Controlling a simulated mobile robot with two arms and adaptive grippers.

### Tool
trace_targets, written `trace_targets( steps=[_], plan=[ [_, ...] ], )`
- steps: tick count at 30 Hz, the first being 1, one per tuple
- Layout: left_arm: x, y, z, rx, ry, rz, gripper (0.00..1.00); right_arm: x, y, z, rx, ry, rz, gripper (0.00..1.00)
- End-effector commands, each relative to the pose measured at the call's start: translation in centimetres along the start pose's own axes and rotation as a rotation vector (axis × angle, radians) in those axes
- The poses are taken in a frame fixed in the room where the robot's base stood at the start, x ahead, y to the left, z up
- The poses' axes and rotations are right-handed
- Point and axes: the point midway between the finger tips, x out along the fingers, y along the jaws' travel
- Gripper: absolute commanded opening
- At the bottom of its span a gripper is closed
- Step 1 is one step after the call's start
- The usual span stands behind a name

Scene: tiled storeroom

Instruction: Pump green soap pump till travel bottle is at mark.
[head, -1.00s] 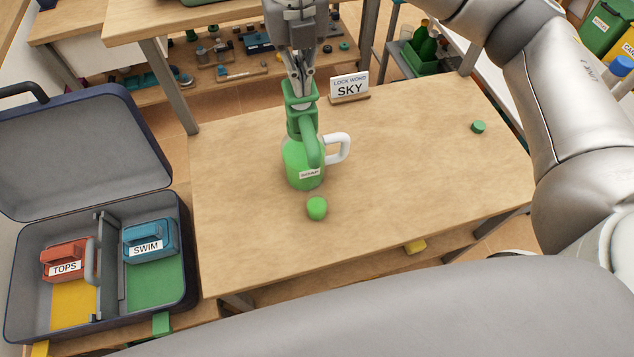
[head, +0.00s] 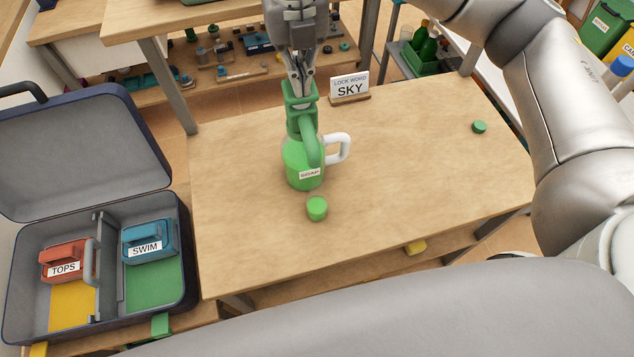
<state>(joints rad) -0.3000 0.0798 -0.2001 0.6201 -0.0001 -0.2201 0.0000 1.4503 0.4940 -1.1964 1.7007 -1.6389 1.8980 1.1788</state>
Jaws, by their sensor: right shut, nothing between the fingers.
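The green soap pump (head: 304,166) stands upright on the wooden table, with a SOAP label, a white side handle and a green spout pointing toward the near side. My right gripper (head: 299,88) is shut and empty, its fingertips down at the top of the green pump head; I cannot tell exactly how firmly they touch. A small green cylinder (head: 317,209), apparently the travel bottle with green in it, stands just in front of the pump near the spout's end. Its mark cannot be made out. My left gripper is out of view.
A green cap (head: 479,127) lies on the right of the table. A LOCK WORD SKY sign (head: 350,88) stands at the back. An open suitcase (head: 183,232) with TOPS and SWIM packs is at the left.

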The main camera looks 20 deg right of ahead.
Motion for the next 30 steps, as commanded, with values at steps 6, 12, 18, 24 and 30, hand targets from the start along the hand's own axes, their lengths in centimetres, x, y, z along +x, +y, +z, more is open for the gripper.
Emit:
trace_targets(
  steps=[6,12,18,24,30],
  plan=[
    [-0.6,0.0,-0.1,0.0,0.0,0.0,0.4,-1.3,0.0,0.0,0.0,0.0,0.0,0.0],
    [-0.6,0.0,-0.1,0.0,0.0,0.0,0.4,-1.3,0.0,0.0,0.0,0.0,0.0,0.0],
    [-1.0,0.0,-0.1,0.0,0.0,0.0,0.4,-2.0,0.0,0.0,0.0,-0.001,0.001,0.0],
    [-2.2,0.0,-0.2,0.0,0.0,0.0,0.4,-4.3,0.0,0.0,0.0,-0.002,0.0,0.0],
    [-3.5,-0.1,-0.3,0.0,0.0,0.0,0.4,-6.7,0.0,0.0,0.0,-0.002,0.001,0.0]
  ],
)
